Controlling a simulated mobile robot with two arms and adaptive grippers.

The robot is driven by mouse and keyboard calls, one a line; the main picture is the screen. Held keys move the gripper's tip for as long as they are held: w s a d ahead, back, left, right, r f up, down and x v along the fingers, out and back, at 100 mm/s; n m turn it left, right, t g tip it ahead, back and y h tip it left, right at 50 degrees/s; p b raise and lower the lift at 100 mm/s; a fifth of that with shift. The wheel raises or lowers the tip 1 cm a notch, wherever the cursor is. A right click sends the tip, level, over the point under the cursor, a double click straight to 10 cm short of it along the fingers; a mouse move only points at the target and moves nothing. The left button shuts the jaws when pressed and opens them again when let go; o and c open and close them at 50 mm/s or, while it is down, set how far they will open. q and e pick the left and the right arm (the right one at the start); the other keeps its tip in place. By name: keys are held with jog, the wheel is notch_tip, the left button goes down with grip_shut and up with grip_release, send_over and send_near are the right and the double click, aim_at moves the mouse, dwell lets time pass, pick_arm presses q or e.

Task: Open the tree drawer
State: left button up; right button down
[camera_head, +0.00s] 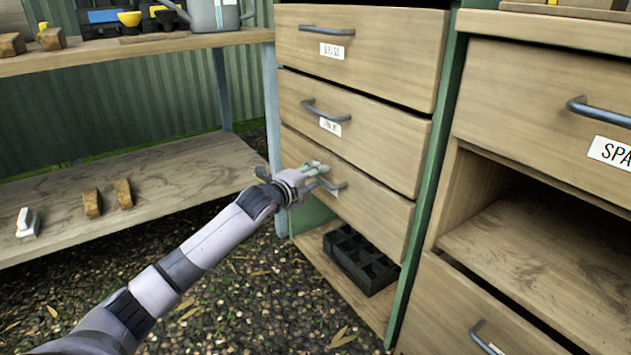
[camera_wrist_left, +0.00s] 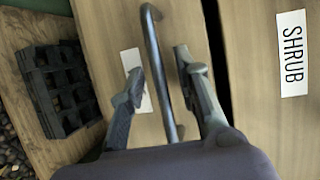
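The lowest drawer (camera_head: 385,213) of the left cabinet has a grey bar handle (camera_head: 334,187) and a white label, mostly covered by my gripper and unreadable. Its front looks about flush with the drawers above. My left gripper (camera_head: 318,170) is at this handle. In the left wrist view, the open left gripper (camera_wrist_left: 158,64) has one finger on each side of the handle (camera_wrist_left: 155,40), with gaps visible. The left finger partly covers the label (camera_wrist_left: 147,95). The adjoining drawer above carries a label reading SHRUB (camera_wrist_left: 292,52). My right gripper is out of view.
A black cell tray (camera_head: 358,258) sits on the shelf below the drawer. A wooden shelf unit (camera_head: 160,180) with small blocks stands left. Another cabinet (camera_head: 540,100) with a drawer labelled "SPA…" stands right. The gravel floor before the drawers looks clear except for my arm.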

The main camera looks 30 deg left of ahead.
pick_arm(q)
grip_shut()
dwell(0.4)
dwell(0.5)
